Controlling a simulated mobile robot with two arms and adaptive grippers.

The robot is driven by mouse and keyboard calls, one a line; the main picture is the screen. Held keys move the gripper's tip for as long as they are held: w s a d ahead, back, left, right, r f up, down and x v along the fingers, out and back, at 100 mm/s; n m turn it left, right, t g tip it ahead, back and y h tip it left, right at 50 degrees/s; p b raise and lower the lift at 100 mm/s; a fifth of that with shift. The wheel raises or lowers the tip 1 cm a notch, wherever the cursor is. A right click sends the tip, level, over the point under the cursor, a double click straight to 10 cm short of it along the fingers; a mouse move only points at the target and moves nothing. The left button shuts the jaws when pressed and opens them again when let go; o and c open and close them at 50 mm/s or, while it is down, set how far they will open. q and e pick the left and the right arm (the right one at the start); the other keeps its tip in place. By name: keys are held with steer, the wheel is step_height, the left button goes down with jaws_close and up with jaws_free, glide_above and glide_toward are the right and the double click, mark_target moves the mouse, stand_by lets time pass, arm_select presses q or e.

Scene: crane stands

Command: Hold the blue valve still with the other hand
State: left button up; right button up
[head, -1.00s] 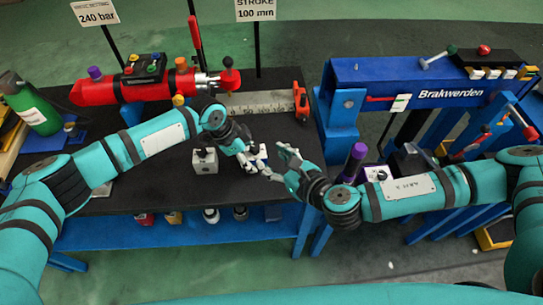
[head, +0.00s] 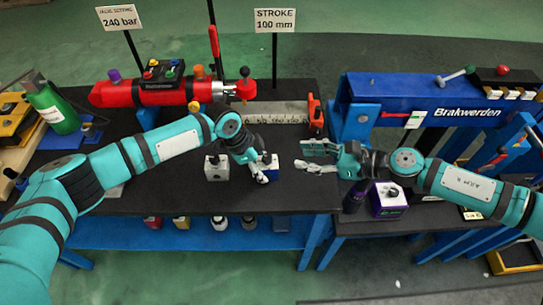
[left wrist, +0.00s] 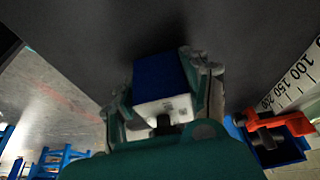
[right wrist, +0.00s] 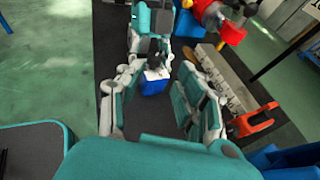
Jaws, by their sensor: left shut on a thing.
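The blue valve (head: 272,160), a small block with blue and white faces, stands on the black bench top (head: 150,190). My left gripper (head: 262,168) is shut on it and hides much of it in the head view. In the left wrist view the valve (left wrist: 162,80) sits between the two fingers, with a dark knob below its white face. My right gripper (head: 304,157) is open and empty, to the right of the valve and apart from it. In the right wrist view the valve (right wrist: 154,86) shows beyond and between its open fingers.
A white block with a black knob (head: 216,168) stands just left of my left gripper. A purple valve block (head: 388,200) is below my right arm. Behind are a red cylinder (head: 150,93), a measuring scale (head: 275,118) with an orange clamp (head: 315,115), and a blue press (head: 400,95).

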mark_target(269, 157)
steer(key=shift+n+g, duration=0.3)
steer(key=shift+g, duration=0.2)
steer(key=x, duration=0.5)
steer(key=f+x, duration=0.1)
steer(key=x, duration=0.4)
steer(key=shift+w+a+f, duration=0.1)
steer(key=shift+w+f, duration=0.05)
jaws_close()
